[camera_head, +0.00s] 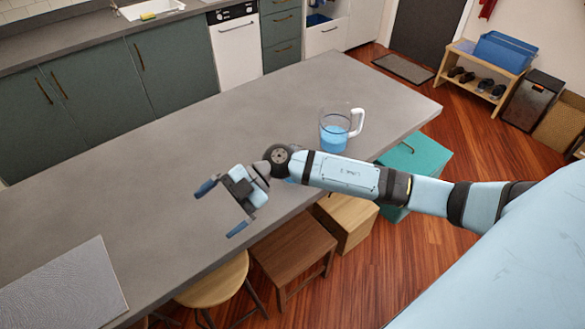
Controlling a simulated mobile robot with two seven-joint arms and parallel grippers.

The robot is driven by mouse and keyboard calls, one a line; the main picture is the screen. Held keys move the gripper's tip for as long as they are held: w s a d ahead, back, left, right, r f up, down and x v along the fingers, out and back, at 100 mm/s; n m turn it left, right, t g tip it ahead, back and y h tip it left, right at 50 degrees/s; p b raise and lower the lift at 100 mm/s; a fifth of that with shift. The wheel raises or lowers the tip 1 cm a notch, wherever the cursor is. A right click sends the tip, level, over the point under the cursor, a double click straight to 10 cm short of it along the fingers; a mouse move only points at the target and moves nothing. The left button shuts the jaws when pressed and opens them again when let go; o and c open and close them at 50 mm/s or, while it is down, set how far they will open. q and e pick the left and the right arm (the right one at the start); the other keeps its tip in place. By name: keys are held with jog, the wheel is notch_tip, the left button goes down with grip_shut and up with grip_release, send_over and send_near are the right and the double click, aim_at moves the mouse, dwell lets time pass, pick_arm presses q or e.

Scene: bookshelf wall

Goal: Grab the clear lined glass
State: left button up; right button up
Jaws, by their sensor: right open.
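A clear jug-like glass (334,130) with blue contents and a white handle on its right stands upright on the grey countertop (190,130), toward its far right end. I cannot make out lines on it, and I see no other glass for sure. My right gripper (220,209) is open and empty over the counter's near edge, left of and nearer than the glass, well apart from it. My right forearm passes just in front of the glass. My left gripper is out of view.
A grey textured mat (65,290) lies at the counter's near left. Stools and a wooden box (348,220) stand along the near side, with a teal box (425,160) at the right. The counter's middle is clear.

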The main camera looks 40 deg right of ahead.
jog(key=w+d+r+m+h, duration=0.1)
jog(key=w+d+m+h, duration=0.15)
jog(key=d+h, duration=0.4)
jog(key=w+d+r+m+h, duration=0.1)
jog(key=w+d+h, duration=0.25)
jog(key=d, duration=0.65)
jog(key=w+d+r+m+h, duration=0.2)
jog(key=w+d+h, duration=0.25)
jog(key=d, duration=0.35)
jog(key=shift+n+t, duration=0.25)
jog(key=shift+t, duration=0.15)
jog(key=f+p, duration=0.1)
jog(key=f, duration=0.3)
jog(key=d+f+p, duration=0.1)
jog(key=f, duration=0.3)
jog(key=f+p, duration=0.2)
jog(key=f, duration=0.2)
jog(key=shift+w+d+f, duration=0.15)
jog(key=shift+f, duration=0.6)
jog(key=shift+c, duration=0.5)
jog(key=c, duration=1)
jog(key=shift+o, duration=0.2)
jog(key=shift+r, duration=0.1)
